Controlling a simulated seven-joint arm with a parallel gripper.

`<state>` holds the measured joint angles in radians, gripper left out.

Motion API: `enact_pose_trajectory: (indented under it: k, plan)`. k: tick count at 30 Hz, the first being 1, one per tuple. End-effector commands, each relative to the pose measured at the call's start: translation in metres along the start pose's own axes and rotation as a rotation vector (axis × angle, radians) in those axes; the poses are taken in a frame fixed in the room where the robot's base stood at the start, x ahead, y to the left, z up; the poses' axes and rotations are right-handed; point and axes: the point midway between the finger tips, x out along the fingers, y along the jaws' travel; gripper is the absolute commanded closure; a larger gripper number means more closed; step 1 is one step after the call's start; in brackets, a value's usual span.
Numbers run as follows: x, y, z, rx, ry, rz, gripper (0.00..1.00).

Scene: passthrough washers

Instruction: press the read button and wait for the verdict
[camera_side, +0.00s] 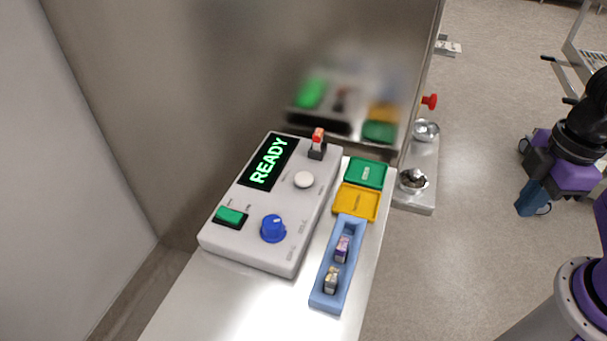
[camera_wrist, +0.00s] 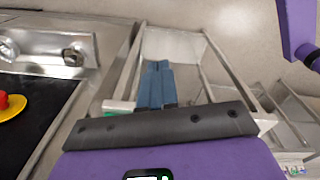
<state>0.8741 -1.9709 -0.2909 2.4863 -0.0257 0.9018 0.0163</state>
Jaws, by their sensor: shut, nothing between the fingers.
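A pale grey box (camera_side: 250,245) stands on the metal bench in the side view. Its black display (camera_side: 268,162) reads READY in green letters. A green rectangular button (camera_side: 230,216) sits at its left corner, and a round white button (camera_side: 304,180) sits right of the display. The small labels are too blurred to show which one is the read button. My gripper (camera_side: 532,205) is at the far right, well away from the box and over the floor. In the wrist view its blue fingers (camera_wrist: 155,72) are shut together and empty. The box is not visible there.
The box also has a blue knob (camera_side: 273,229) and a red-topped switch (camera_side: 317,146). Beside it lie green (camera_side: 366,173), yellow (camera_side: 356,203) and blue (camera_side: 325,299) trays; the blue holds two small parts. A reflective wall stands behind. Metal bowls (camera_side: 413,180) sit beyond its edge.

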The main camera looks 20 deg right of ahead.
Motion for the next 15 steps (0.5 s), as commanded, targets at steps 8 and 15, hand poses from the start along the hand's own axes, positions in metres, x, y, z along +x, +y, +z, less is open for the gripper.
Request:
enact_pose_trajectory:
  k: [8,15]
  plan:
    - [-0.01,0.042,-0.086,-0.012,0.123,0.165,1.0]
    - [-0.025,0.074,-0.182,-0.041,0.277,0.314,1.0]
